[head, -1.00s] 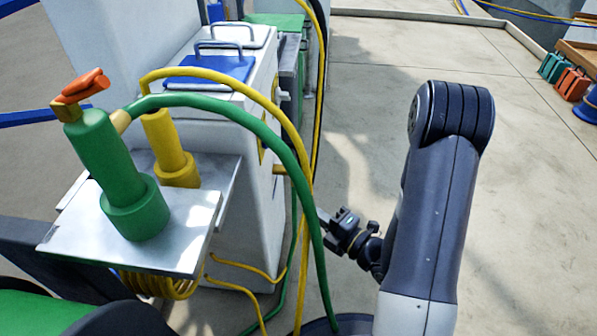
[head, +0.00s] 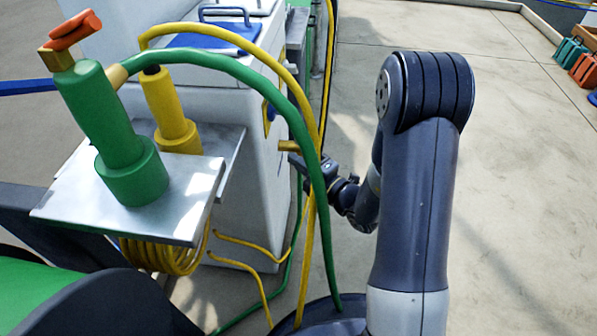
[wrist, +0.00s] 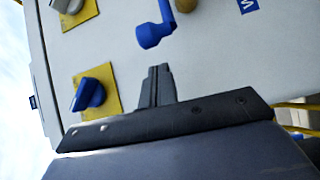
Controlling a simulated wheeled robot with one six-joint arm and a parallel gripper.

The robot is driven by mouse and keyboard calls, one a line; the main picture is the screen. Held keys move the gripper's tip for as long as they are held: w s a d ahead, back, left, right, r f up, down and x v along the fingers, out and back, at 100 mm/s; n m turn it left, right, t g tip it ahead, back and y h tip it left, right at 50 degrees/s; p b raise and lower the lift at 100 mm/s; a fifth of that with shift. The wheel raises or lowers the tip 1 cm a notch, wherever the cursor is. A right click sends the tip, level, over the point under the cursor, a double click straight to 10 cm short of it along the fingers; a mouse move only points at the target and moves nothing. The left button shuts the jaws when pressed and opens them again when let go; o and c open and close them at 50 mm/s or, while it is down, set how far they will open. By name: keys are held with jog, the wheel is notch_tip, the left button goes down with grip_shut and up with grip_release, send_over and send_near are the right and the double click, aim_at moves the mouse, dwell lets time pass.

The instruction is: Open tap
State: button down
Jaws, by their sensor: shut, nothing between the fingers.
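In the wrist view a blue lever handle (wrist: 153,32) stands out from a pale panel, beside a brass stub (wrist: 186,5) at the top edge. It looks like the tap. My gripper (wrist: 158,72) is shut and empty, pointing at the panel just below the lever, apart from it in the picture. In the head view the brass spout (head: 288,146) sticks out from the white cabinet's side. My gripper (head: 298,160) is low beside it, partly hidden by the green and yellow hoses. Whether it touches anything there cannot be told.
A green hose (head: 303,115) and yellow hose (head: 313,215) hang in front of the cabinet (head: 255,185). A metal shelf (head: 185,205) holds green and yellow cylinders.

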jog(key=shift+w+d+b, duration=0.15)
jog(key=shift+w+d, duration=0.05)
jog(key=shift+d, duration=0.3)
jog(key=shift+w+d+b, duration=0.15)
jog(key=shift+w+d, duration=0.05)
jog(key=shift+d, duration=0.3)
jog(key=shift+d, duration=0.1)
jog(key=shift+d+n+g+y+p, duration=0.2)
jog(key=shift+n+g+y+p, duration=0.2)
jog(key=shift+g+p, duration=0.15)
